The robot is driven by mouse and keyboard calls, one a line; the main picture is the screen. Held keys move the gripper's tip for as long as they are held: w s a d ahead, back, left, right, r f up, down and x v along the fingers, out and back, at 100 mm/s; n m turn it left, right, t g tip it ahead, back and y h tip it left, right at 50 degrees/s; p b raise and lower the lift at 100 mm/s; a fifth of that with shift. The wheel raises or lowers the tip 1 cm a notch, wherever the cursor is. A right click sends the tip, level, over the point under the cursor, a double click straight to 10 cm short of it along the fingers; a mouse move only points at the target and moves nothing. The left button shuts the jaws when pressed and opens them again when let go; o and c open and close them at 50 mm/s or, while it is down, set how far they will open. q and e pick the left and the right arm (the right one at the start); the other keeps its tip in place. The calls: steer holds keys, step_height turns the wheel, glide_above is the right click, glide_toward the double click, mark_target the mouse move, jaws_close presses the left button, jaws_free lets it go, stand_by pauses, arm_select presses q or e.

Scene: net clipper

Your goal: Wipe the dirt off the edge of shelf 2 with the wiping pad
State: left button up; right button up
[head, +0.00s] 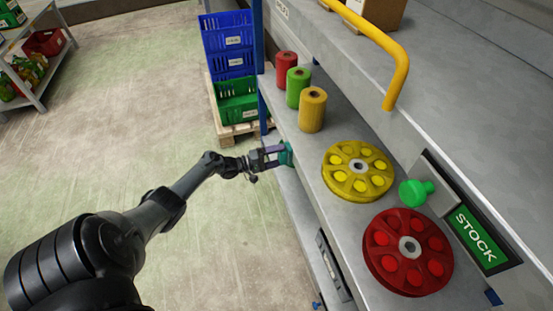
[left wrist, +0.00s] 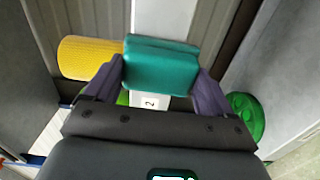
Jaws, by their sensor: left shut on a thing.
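My left gripper (head: 272,156) is shut on the teal wiping pad (head: 287,153). It holds the pad at the front edge of a grey shelf (head: 310,175), level with the yellow roll; whether the pad touches the edge I cannot tell. In the left wrist view the pad (left wrist: 160,66) sits between the two purple-grey fingers (left wrist: 160,88). A white label marked 2 (left wrist: 149,102) shows just below the pad. I see no dirt on the edge; the pad and gripper may hide it. My right gripper is out of view.
On the shelf stand a red roll (head: 286,68), a green roll (head: 298,86) and a yellow roll (head: 312,109). A yellow reel (head: 357,170) and a red reel (head: 408,250) lie nearer. Blue and green crates (head: 238,103) stand beyond.

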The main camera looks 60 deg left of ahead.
arm_select(q)
steer(key=shift+r, duration=0.2)
steer(key=shift+s+a+p, duration=0.15)
steer(key=shift+s+p, duration=0.25)
steer(key=shift+s, duration=0.1)
steer(key=p+v, duration=0.1)
steer(key=v, duration=0.2)
steer(key=shift+s, duration=0.3)
steer(key=shift+s+a, duration=0.2)
steer(key=shift+s, duration=0.2)
steer(key=shift+s, duration=0.15)
steer(key=p+v, duration=0.1)
steer(key=v, duration=0.1)
steer(key=shift+s+a+f, duration=0.1)
steer(key=shift+s+a, duration=0.05)
steer(key=shift+s, duration=0.25)
